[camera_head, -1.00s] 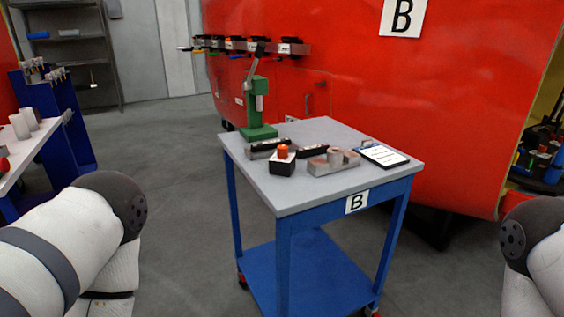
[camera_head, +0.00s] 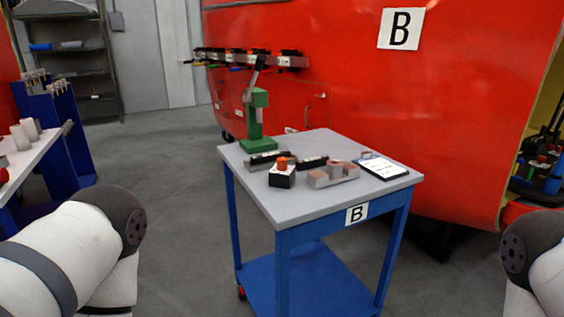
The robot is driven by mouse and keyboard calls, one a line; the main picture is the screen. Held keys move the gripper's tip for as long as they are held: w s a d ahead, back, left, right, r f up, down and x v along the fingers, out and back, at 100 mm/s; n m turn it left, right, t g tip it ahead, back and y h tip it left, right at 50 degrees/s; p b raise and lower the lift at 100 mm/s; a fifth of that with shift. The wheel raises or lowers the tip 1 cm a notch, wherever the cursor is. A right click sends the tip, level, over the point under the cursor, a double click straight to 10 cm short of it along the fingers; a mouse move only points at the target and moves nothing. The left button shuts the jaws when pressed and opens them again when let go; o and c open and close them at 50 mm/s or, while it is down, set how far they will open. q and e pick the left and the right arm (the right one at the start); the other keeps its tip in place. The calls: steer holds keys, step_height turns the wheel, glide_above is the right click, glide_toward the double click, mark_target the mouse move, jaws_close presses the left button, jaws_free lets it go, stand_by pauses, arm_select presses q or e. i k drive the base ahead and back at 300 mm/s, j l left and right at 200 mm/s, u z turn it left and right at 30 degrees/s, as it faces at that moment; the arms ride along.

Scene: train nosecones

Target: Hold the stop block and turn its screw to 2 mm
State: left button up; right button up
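Several small items stand on the grey top of a blue cart (camera_head: 250,192) marked B. A black and white block with an orange-red knob (camera_head: 282,173) sits near the cart's front left. A metal block with a raised round part (camera_head: 334,175) lies just right of it; I cannot tell for sure which one is the stop block. No screw or scale can be read at this size. My two arms show at the lower left and lower right edges, well short of the cart. Both grippers are out of view.
A green lever press (camera_head: 257,125) stands at the cart's back left corner, with dark bars (camera_head: 265,160) in front of it. A tablet or clipboard (camera_head: 382,167) lies at the right. A red train body (camera_head: 440,120) is behind. Grey floor is open left of the cart.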

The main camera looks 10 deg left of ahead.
mark_target(282, 161)
steer(key=i+j+z, duration=0.15)
steer(key=j+z, duration=0.3)
steer(key=j, duration=0.3)
steer(key=j+z, duration=0.5)
steer(key=j, duration=0.3)
steer(key=k+j+z, duration=0.1)
steer(key=j+z, duration=0.35)
steer(key=j, duration=0.35)
